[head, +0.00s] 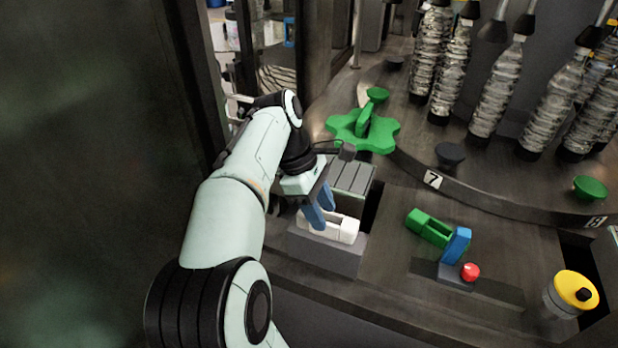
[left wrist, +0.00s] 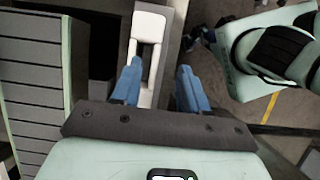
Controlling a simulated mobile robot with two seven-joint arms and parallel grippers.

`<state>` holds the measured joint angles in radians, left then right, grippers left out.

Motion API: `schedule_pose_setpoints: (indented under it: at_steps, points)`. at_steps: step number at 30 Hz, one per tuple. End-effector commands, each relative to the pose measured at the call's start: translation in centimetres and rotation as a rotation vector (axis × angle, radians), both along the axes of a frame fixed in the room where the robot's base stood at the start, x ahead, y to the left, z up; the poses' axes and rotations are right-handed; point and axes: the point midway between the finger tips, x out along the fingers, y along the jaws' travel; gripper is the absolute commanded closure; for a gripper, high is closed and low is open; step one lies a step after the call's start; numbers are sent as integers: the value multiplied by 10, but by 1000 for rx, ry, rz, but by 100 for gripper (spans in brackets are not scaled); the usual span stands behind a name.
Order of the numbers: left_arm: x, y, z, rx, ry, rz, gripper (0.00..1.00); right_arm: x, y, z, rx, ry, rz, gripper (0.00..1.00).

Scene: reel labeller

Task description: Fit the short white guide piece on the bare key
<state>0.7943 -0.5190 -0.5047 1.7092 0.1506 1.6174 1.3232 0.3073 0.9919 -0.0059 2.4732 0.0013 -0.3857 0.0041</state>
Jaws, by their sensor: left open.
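The short white guide piece (head: 340,230) lies on a grey block at the front of the machine, left of centre in the head view. It has a slot in its middle. My left gripper (head: 323,217) is over it, with open blue fingers pointing down. In the left wrist view the white piece (left wrist: 150,27) runs up from between the fingers, closer to the left finger, which overlaps its edge. I cannot tell whether a finger touches it. I cannot pick out the bare key for sure. My right gripper is not in view.
Right of the block are a green guide piece (head: 428,226), a blue upright piece (head: 457,244) and a red knob (head: 470,272). A green star wheel (head: 365,131) stands behind my gripper. Bottles (head: 496,92) line the carousel. A yellow-topped container (head: 574,290) is at right.

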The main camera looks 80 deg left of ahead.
Motion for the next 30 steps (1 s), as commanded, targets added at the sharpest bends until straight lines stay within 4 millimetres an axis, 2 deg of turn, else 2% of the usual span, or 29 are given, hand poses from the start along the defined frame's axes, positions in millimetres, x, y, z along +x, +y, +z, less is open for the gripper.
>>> schedule_pose_setpoints:
  at_steps: [6,12,18,30]
  points:
    - [-16,10,50,4,-3,3,56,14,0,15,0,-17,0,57]
    - [-29,17,84,1,-3,2,56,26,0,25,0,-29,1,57]
    - [-35,19,99,0,-1,0,56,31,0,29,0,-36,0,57]
    - [-37,19,100,0,0,0,56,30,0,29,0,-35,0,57]
